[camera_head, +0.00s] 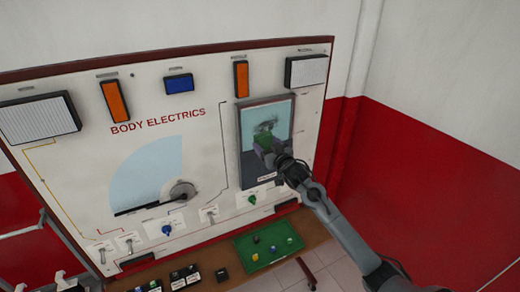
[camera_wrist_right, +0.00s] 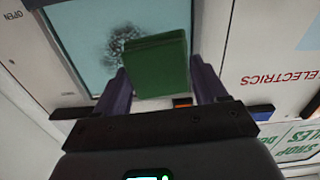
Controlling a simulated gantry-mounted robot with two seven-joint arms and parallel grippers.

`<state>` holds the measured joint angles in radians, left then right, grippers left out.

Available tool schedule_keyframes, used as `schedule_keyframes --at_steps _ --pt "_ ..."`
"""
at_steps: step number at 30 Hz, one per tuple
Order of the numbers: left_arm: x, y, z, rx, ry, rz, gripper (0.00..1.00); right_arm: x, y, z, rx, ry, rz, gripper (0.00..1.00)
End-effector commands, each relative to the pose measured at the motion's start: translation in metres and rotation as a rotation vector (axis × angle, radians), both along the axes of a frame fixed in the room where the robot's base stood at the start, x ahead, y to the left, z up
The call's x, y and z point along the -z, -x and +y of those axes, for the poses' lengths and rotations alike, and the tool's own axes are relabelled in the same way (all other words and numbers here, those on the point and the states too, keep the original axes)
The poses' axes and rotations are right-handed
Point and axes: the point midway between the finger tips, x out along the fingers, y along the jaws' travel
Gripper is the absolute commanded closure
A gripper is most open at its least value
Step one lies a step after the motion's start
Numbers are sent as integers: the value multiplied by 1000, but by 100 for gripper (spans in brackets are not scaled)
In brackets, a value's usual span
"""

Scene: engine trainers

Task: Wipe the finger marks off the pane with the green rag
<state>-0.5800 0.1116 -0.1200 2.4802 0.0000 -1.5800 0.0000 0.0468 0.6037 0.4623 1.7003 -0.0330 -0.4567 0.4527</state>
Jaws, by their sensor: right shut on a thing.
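The pane (camera_head: 281,110) is a light blue, dark-framed window at the right of the upright panel; it also shows in the wrist view (camera_wrist_right: 75,45). Dark, blotchy finger marks (camera_wrist_right: 120,38) lie on it, partly behind the rag in the wrist view. The green rag (camera_wrist_right: 155,65) looks like a folded block. My right gripper (camera_head: 268,149) is shut on the rag between its purple fingers, in front of the middle of the pane. The rag is over or beside the lower part of the marks; I cannot tell if it touches the glass. My left gripper is not clearly visible.
A green tray (camera_head: 244,266) with several small coloured parts rests on the brown ledge under the panel. A red and white wall stands to the right.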

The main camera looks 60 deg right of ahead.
Motion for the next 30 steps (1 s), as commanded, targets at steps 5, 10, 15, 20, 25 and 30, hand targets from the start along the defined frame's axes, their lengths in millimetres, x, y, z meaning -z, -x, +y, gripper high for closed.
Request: schedule_keyframes --at_steps 5,10,15,20,25,30 --pt "10 0 0 2 -2 0 29 1 -13 -7 0 2 -3 53" --pt "18 0 2 4 -7 0 29 2 -26 -15 0 1 -1 53" --pt "24 0 3 9 -12 0 29 1 -38 -21 -1 1 -2 53" --pt "27 0 3 9 -14 0 29 0 -43 -25 -1 1 -2 53" --pt "27 0 3 8 -13 0 29 0 -46 -27 -1 1 1 53" --pt "27 0 2 6 -8 1 29 0 -46 -27 -1 1 1 53"
